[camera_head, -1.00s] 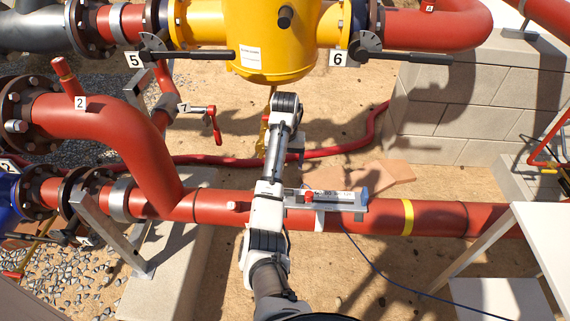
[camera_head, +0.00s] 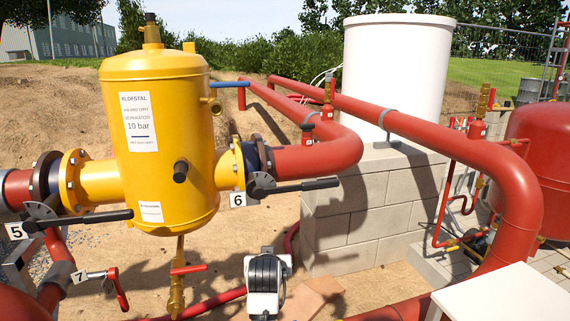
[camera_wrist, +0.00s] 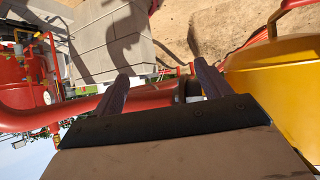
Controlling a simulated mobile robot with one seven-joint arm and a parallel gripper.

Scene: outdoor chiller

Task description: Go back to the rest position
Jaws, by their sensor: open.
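My gripper (camera_wrist: 160,92) shows in the wrist view with its two dark fingers apart and nothing between them. Beyond the fingers are a red pipe (camera_wrist: 82,112) and, at the right, the yellow tank (camera_wrist: 275,85). In the head view, a white and dark part of my arm stands at the bottom middle, below and right of the yellow tank (camera_head: 160,140). My gripper's fingers cannot be made out in the head view.
Black-handled valves 5 (camera_head: 85,219) and 6 (camera_head: 292,188) flank the tank. Valve 7 (camera_head: 118,288) has a red handle. A block wall (camera_head: 360,215) carries a white cylinder (camera_head: 395,85). A white tabletop (camera_head: 505,295) is at the lower right. Sandy ground lies between.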

